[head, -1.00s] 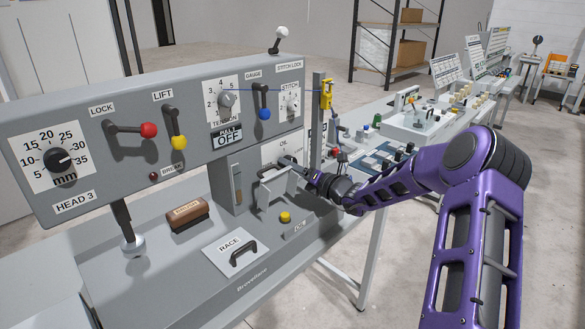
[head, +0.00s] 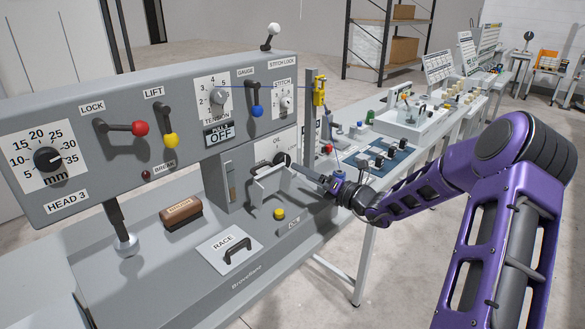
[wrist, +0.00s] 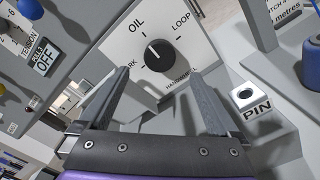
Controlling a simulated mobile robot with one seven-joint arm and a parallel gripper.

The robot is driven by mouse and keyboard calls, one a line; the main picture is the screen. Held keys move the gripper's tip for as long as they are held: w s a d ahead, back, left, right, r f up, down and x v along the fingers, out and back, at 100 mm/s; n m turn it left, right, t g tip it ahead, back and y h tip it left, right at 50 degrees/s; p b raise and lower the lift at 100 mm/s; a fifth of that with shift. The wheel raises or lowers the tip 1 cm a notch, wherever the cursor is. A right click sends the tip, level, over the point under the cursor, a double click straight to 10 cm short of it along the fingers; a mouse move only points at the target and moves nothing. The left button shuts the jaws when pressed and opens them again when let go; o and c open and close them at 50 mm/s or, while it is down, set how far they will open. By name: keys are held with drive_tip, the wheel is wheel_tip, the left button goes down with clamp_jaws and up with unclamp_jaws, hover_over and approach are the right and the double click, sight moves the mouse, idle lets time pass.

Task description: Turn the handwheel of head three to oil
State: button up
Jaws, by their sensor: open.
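The handwheel is a round black knob (wrist: 160,53) on a white plate (wrist: 190,42) in the wrist view, with OIL, LOOP and a partly hidden word ending in RK around it. Its pale pointer line faces up and left; I cannot tell exactly which mark it meets. In the head view the knob (head: 282,159) sits at the right end of the head 3 machine. My gripper (wrist: 161,72) is open and empty in the wrist view. Its fingers lie either side of the knob in the picture, apparently short of it. It also shows in the head view (head: 296,168), right of the knob.
A pale bracket (head: 270,176) stands just below the knob. A yellow button (head: 279,213) and the RACE cover (head: 238,252) lie on the bed. A yellow-topped post (head: 319,92) rises just behind my gripper. The PIN block (wrist: 249,96) is right of my fingers.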

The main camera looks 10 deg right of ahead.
drive_tip(key=v, duration=0.9)
